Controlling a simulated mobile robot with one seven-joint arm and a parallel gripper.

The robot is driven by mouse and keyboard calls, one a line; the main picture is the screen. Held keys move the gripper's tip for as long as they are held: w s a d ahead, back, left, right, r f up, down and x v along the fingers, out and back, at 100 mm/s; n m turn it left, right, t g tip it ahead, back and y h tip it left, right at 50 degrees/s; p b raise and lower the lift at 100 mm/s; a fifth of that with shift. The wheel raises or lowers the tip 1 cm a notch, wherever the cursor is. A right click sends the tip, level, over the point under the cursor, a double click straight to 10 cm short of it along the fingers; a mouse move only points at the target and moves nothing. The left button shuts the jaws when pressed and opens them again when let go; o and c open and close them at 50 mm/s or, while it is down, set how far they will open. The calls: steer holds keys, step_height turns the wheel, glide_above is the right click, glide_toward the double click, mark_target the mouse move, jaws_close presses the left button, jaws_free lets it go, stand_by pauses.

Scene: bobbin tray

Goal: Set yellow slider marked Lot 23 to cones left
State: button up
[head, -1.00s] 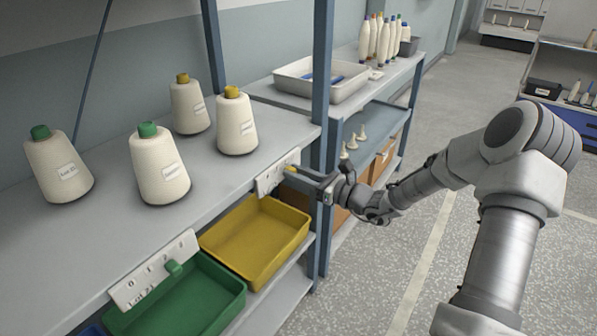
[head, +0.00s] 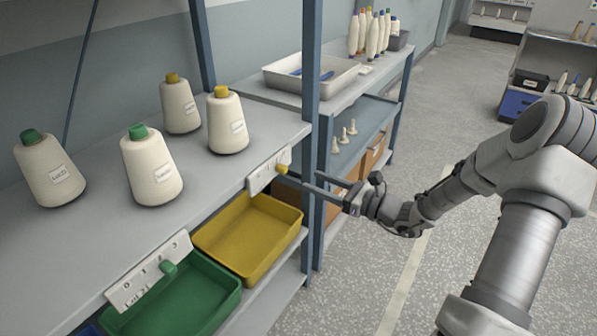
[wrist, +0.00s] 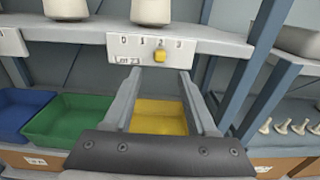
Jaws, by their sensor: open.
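The yellow slider (head: 281,168) sits on a white plate (head: 259,182) on the shelf's front edge, above the yellow bin. In the wrist view the plate (wrist: 124,50) reads 0, 1, 2, 3 and "Lot 23"; the yellow slider (wrist: 160,56) is under the 2. Two yellow-topped cones, a rear one (head: 180,106) and a front one (head: 227,124), stand on the shelf behind that plate. My gripper (head: 297,176) is open and empty in front of the slider. In the wrist view its fingertips (wrist: 164,71) show just below the slider, with the slider not between them.
A second plate (head: 150,271) with a green slider (head: 168,267) is to the left, above a green bin (head: 215,310). Two green-topped cones (head: 152,170) stand behind it. The yellow bin (head: 285,215) is below my gripper. A blue shelf post (head: 312,120) stands close to the right.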

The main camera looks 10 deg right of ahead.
steer(key=p+v, duration=0.1)
steer(key=v, duration=0.7)
steer(key=shift+s, duration=0.15)
steer(key=shift+d, duration=0.1)
